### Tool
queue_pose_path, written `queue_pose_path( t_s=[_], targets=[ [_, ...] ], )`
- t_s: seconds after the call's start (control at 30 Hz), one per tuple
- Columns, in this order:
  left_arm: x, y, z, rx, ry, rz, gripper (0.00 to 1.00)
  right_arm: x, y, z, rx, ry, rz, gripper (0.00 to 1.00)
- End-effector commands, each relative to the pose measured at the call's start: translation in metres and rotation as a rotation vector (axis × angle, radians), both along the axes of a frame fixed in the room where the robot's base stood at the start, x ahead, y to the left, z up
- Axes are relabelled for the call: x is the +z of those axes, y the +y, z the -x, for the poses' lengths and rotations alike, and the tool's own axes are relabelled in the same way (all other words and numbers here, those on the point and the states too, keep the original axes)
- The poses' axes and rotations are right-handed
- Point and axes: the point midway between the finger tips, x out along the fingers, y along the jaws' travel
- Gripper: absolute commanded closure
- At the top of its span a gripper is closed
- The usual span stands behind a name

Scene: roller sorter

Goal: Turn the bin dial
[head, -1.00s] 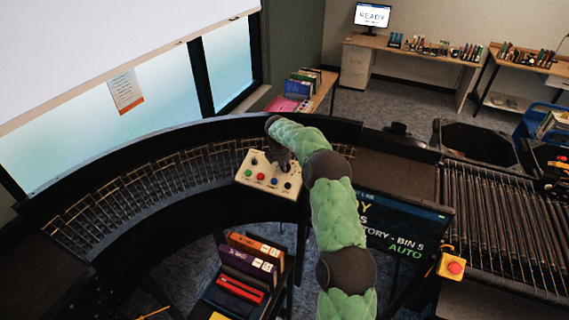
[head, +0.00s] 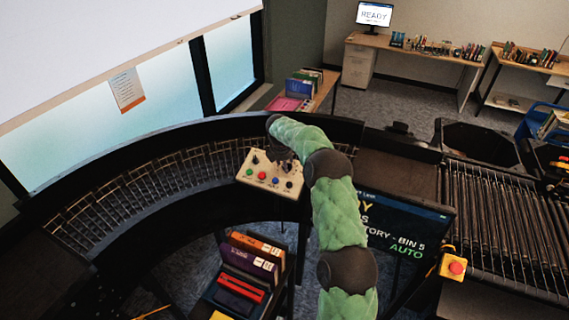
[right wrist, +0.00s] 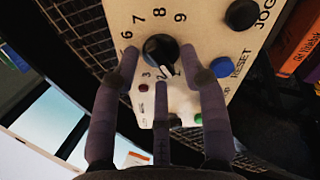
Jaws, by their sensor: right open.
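The cream control panel (head: 250,177) stands at the inner edge of the curved conveyor in the head view. In the right wrist view the bin dial (right wrist: 158,48) is a round black knob on this panel, ringed by numbers, with 6, 7, 8 and 9 readable. A white mark shows on the knob's lower right. My right gripper (right wrist: 159,66) is open, with fingers on the left and right of the dial and a third below. I cannot tell whether they touch it. In the head view my right gripper (head: 284,160) partly covers the panel top. My left gripper is out of view.
A cart of binders (head: 248,262) stands below the panel. A screen (head: 400,235) reading AUTO and a yellow box with a red stop button (head: 455,267) are to the right.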

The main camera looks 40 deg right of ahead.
Motion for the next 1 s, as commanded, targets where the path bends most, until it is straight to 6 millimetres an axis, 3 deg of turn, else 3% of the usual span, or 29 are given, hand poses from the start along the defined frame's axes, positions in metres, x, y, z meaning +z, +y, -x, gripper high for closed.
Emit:
queue_pose_path(
  t_s=[0.6, 1.0],
  targets=[
    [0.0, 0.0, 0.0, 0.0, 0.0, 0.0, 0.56, 0.098, 0.029, 0.016, 0.002, -0.004, 0.001, 0.56],
    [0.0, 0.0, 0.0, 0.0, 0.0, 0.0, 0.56, 0.11, 0.033, 0.019, 0.002, -0.001, 0.0, 0.56]
  ],
)
